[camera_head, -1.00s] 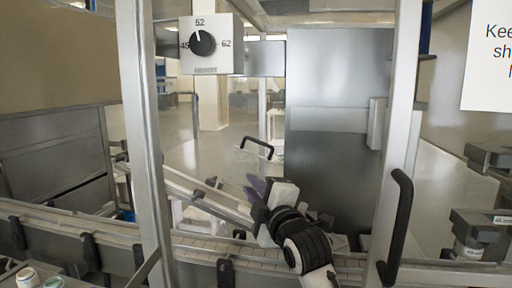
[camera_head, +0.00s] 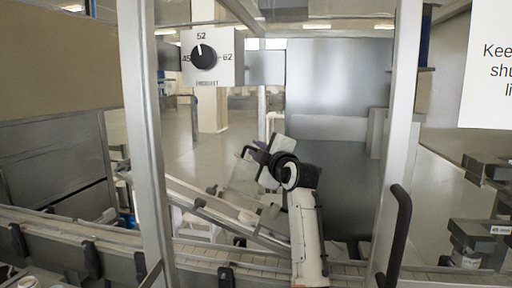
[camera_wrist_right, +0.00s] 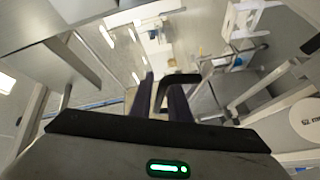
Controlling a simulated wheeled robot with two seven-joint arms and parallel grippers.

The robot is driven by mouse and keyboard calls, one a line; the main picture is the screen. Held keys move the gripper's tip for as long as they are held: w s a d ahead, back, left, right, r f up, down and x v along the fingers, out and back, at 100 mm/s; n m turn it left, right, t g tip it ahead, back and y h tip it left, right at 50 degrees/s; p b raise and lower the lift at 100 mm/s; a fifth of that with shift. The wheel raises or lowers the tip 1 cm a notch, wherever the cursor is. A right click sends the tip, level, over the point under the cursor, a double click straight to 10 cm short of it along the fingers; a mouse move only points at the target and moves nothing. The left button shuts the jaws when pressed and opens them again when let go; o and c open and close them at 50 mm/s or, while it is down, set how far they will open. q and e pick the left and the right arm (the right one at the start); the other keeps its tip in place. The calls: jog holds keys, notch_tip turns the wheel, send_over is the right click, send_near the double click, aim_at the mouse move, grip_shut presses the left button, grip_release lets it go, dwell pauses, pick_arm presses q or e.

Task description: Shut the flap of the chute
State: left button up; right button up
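The flap (camera_head: 242,178) is a clear, see-through panel above the sloping chute (camera_head: 215,207) in the head view. It stands raised, with a black handle (camera_head: 249,153) at its upper edge. My right gripper (camera_head: 262,148) is at this handle, reaching in past the frame posts. In the right wrist view the purple fingers (camera_wrist_right: 162,98) are apart, and part of the black handle (camera_wrist_right: 181,78) shows between and beyond them. I cannot tell whether they touch it. The wrist hides part of the flap. My left gripper is not in view.
A conveyor rail (camera_head: 120,243) runs across the front. Metal posts (camera_head: 143,140) stand left and right, the right one with a black door handle (camera_head: 397,235). A dial box (camera_head: 212,57) hangs above. A grey metal panel (camera_head: 330,130) stands behind my right arm.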

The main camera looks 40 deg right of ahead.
jog(key=shift+w+d, duration=0.1)
jog(key=shift+w, duration=0.4)
grip_shut()
dwell(1.2)
